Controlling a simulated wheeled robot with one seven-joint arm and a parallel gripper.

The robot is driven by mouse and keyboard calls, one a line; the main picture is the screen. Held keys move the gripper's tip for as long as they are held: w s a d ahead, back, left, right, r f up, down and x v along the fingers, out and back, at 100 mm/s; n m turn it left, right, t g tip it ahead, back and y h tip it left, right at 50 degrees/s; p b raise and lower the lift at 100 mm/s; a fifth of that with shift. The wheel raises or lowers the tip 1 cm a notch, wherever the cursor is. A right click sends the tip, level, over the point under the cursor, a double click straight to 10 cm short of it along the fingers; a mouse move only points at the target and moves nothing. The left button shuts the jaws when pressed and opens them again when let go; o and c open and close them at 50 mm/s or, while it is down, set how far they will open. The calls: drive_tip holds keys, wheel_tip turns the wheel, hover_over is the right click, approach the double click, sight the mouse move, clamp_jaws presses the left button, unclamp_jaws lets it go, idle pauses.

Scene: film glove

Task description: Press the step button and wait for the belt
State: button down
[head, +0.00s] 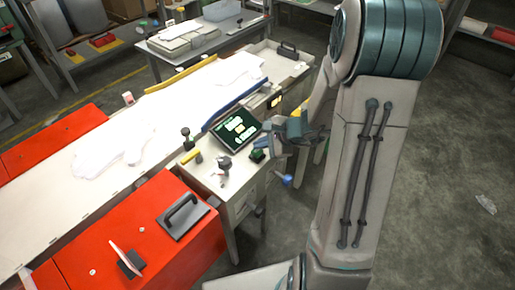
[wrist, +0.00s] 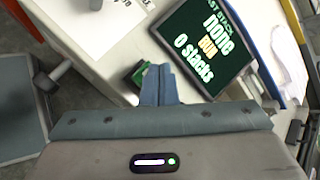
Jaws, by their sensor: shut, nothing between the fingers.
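A green button on a dark base (head: 257,155) sits at the right edge of a small side table (head: 232,190). It is the likely step button; no label is readable. My gripper (head: 268,140) is shut and empty, its fingertips close to the button. In the wrist view the shut fingers (wrist: 160,84) partly cover the green button (wrist: 138,74); I cannot tell whether they touch. A tilted screen (head: 235,129) behind reads "none", "RUN" and "0 stacks" in the wrist view (wrist: 205,45). The pale belt (head: 60,215) carries white glove-like shapes (head: 112,152).
Red housings (head: 140,235) flank the belt, the near one with a black handle (head: 183,215). A yellow-handled item (head: 190,157) and a dark knob (head: 187,138) stand on the side table. A blue rail (head: 240,104) runs beside the belt. Floor at right is mostly clear.

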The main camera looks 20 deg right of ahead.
sight(261, 151)
drive_tip(key=shift+r, duration=0.35)
drive_tip(key=shift+r+p, duration=1.9)
drive_tip(key=shift+r, duration=0.65)
drive_tip(key=shift+f, duration=0.1)
drive_tip(key=s+a+r+n+g+h, duration=0.1)
drive_tip(key=s+a+r+n+g, duration=0.15)
drive_tip(key=s+r+n, duration=0.35)
drive_tip(key=s+a+r+n+g+h, duration=0.2)
drive_tip(key=s+a+r+n, duration=0.1)
drive_tip(key=s+n, duration=0.4)
drive_tip(key=s+d+r+n+t+h, duration=0.1)
drive_tip(key=s+d+r+n+h, duration=0.2)
drive_tip(key=s, duration=0.3)
drive_tip(key=shift+s+d+r+n+h, duration=0.4)
drive_tip(key=shift+d+n, duration=0.2)
drive_tip(key=shift+d, duration=0.25)
